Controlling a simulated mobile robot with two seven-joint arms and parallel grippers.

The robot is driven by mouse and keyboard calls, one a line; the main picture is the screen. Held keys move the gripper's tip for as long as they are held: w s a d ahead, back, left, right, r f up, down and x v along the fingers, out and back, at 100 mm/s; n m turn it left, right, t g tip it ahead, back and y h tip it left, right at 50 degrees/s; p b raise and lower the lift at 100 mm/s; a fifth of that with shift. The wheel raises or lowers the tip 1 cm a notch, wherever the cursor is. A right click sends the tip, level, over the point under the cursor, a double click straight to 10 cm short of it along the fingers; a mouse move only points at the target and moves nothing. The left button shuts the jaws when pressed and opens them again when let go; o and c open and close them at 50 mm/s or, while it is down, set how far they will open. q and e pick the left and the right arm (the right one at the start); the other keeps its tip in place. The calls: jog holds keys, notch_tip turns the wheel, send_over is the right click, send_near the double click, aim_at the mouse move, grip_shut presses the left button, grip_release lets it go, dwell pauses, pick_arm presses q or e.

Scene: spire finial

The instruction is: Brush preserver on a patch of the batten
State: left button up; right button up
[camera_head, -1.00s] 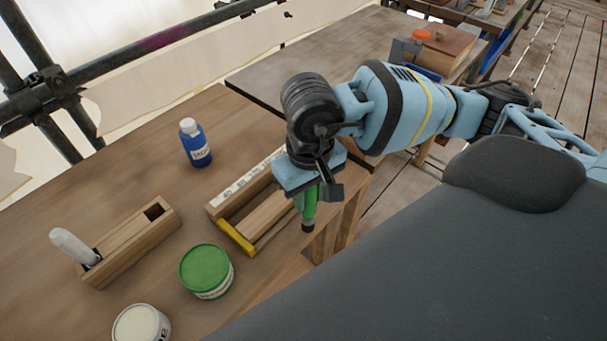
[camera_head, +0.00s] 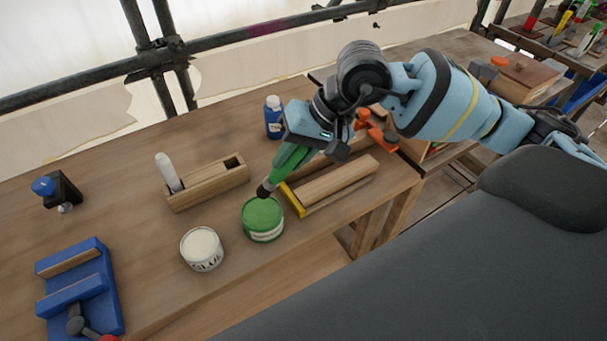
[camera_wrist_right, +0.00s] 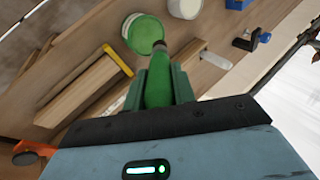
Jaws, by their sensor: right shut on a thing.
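My right gripper (camera_head: 294,153) is shut on a green-handled brush (camera_head: 283,170), which also shows in the right wrist view (camera_wrist_right: 157,82). The brush tilts down to the left, with its dark tip at the upper edge of the green tin (camera_head: 263,222). I cannot tell whether the tip touches the tin's green top. The tin also shows in the right wrist view (camera_wrist_right: 143,32). A wooden batten (camera_head: 338,180) lies in a wooden holder with a yellow end (camera_head: 292,200), right of the tin. My left gripper is not in view.
A white tin (camera_head: 202,250) stands left of the green one. Behind are a wooden box (camera_head: 207,184) with a white-handled tool and a blue bottle (camera_head: 273,118). A blue vise (camera_head: 80,290) is front left. An orange clamp (camera_head: 375,128) lies beyond the batten.

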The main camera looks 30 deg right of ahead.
aim_at(272, 181)
jog(key=shift+w+a+r, duration=0.15)
jog(key=shift+a+r, duration=0.4)
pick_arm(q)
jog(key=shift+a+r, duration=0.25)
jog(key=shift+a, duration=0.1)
pick_arm(e)
jog(key=shift+w+d+f, duration=0.1)
